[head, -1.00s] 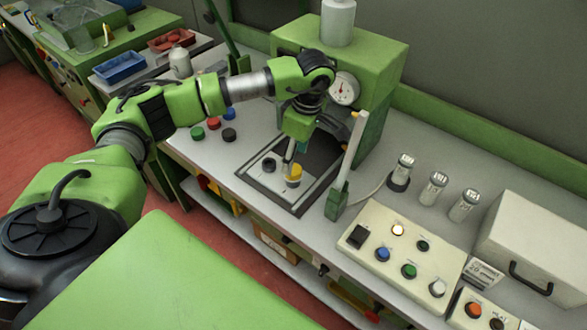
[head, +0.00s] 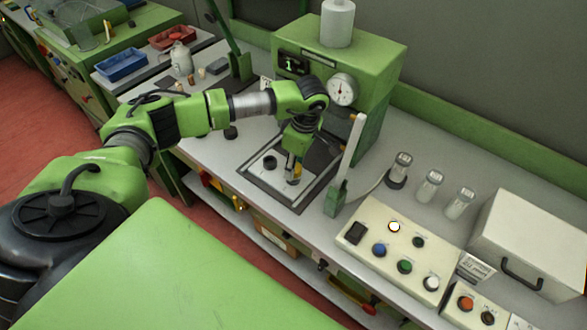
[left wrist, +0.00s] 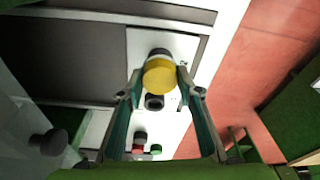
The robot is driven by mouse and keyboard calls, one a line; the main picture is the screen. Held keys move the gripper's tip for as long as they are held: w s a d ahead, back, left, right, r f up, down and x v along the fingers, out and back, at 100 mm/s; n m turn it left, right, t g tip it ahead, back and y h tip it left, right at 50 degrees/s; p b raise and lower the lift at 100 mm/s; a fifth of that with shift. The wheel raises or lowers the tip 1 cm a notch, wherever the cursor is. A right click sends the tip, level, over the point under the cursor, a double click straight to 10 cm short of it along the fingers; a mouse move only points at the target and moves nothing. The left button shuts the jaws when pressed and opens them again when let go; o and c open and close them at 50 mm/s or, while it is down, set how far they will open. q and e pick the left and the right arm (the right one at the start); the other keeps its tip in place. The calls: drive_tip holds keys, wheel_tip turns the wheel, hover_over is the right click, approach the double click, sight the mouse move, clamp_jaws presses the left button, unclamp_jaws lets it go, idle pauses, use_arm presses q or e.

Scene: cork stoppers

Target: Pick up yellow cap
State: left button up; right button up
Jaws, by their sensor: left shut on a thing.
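The yellow cap (head: 298,169) is over the white plate (head: 252,174) on the press bed. In the left wrist view the yellow cap (left wrist: 159,77) sits between the two fingertips of my left gripper (left wrist: 157,82). My left gripper (head: 293,167) is shut on it and partly covers it in the head view. I cannot tell whether the cap is clear of what is under it. A black cap (head: 270,162) lies on the same plate to the left. My right gripper is not in view.
The green press (head: 372,65) with a dial (head: 342,88) stands behind my arm. A white-topped lever (head: 352,150) rises right of the bed. A button panel (head: 375,235) and glass tubes (head: 431,186) are further right. Another black cap (head: 231,132) lies behind my arm.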

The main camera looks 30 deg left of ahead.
use_arm(q)
drive_tip(key=shift+r, duration=0.1)
drive_tip(key=shift+r+b, duration=0.45)
drive_tip(key=shift+b, duration=0.2)
wheel_tip(320, 180, up, 2)
drive_tip(key=shift+s+r+b, duration=0.1)
drive_tip(key=shift+s+b, duration=0.05)
drive_tip(key=shift+b, duration=0.55)
drive_tip(key=s+d+r+b, duration=0.2)
drive_tip(key=s+r+b, duration=0.3)
drive_tip(key=s+r, duration=0.4)
drive_tip(key=s, duration=0.4)
drive_tip(key=shift+s+r, duration=0.3)
drive_tip(key=shift+r, duration=0.05)
